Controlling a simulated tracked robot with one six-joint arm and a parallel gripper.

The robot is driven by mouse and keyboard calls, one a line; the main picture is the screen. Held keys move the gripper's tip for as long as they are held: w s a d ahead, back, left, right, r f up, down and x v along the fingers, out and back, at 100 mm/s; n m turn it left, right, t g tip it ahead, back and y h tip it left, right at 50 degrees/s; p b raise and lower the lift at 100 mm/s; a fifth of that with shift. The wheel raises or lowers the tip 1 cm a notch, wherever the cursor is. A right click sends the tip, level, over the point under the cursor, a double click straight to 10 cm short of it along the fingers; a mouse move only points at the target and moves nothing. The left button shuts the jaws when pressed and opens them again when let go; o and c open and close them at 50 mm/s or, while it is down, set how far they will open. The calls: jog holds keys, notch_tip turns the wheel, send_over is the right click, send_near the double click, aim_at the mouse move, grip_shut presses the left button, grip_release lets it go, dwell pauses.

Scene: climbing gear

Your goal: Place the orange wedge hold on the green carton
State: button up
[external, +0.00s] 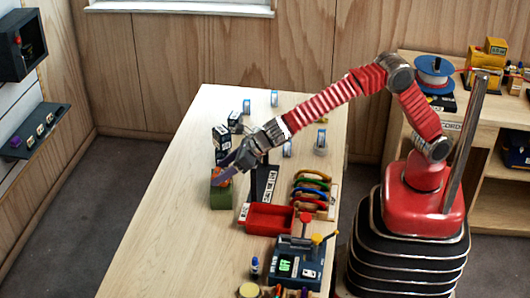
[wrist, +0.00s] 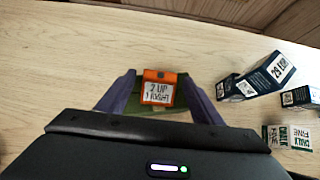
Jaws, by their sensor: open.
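The orange wedge hold (external: 219,175) sits on top of the green carton (external: 221,200) near the middle of the table. In the wrist view the orange hold (wrist: 158,88) shows a white label reading "2 UP 1 RIGHT", and a green strip of the carton (wrist: 172,110) shows around its lower side. My gripper (wrist: 160,92) is open, with one purple finger on each side of the hold; gaps show between the hold and the fingers. In the external view my gripper (external: 225,171) partly covers the hold.
Dark printed boxes (wrist: 265,75) stand just right of the carton in the wrist view. A red tray (external: 268,218), a rack of coloured rings (external: 312,190) and a device with a green display (external: 290,263) stand nearer my base. The table's left side is clear.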

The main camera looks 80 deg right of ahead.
jog(key=v, duration=1)
jog(key=shift+s, duration=0.15)
jog(key=shift+r, duration=0.1)
dwell(0.4)
jog(key=s+d+r+m+g+h, duration=0.1)
jog(key=s+d+r+m, duration=0.1)
jog(key=s+d+m, duration=0.8)
jog(key=s+d+r+m+g, duration=0.1)
jog(key=s+d+r+m, duration=0.1)
jog(key=s+d+m, duration=0.8)
jog(key=s+d+f+m, duration=0.3)
jog(key=s+d+m, duration=0.2)
jog(key=s+m, duration=0.2)
jog(key=s+d+f+m+g+y, duration=0.1)
jog(key=s+d+f+m, duration=0.2)
jog(key=s+d+m, duration=0.2)
jog(key=s+m, duration=0.3)
jog(key=m, duration=0.1)
jog(key=shift+d+f, duration=0.25)
jog(key=shift+f, duration=0.05)
